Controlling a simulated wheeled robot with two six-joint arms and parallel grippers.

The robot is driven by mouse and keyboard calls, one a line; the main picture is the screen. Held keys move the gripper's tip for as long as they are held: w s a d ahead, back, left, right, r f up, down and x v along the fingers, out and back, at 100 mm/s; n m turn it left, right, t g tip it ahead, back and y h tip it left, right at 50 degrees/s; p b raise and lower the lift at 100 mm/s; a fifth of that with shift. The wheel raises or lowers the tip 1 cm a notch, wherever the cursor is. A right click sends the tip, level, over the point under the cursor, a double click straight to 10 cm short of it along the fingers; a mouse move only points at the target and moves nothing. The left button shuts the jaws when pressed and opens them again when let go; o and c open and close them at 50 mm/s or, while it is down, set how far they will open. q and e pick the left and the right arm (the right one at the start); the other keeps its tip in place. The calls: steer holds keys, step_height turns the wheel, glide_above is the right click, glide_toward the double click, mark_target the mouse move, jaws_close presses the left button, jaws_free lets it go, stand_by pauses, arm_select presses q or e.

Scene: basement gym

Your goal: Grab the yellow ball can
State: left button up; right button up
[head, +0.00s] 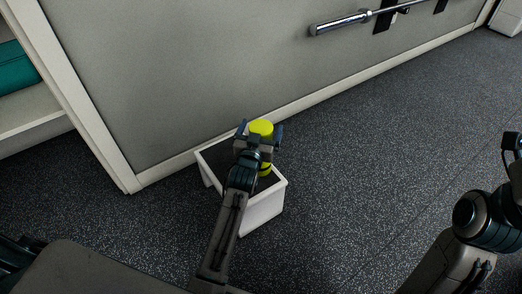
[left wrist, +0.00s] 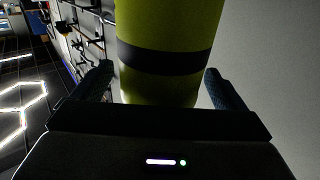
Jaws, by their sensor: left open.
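The yellow ball can (head: 261,128) stands upright on a small white stand with a dark top, near the wall. My left gripper (head: 260,133) is open, with a finger on either side of the can, and partly hides it in the head view. In the left wrist view the can (left wrist: 168,25) with its dark band fills the space between the two open fingers (left wrist: 158,88). I cannot tell whether either finger touches it. My right arm shows at the right edge of the head view, but its fingers cannot be made out.
The white stand (head: 264,209) is on the dark speckled floor close to the grey wall (head: 190,70). A metal bar (head: 340,24) is mounted on the wall above. A white shelf (head: 35,122) with a teal item is at the left. The floor at right is clear.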

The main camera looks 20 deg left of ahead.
arm_select(q)
steer(key=c, duration=1.5)
steer(key=shift+r, duration=0.2)
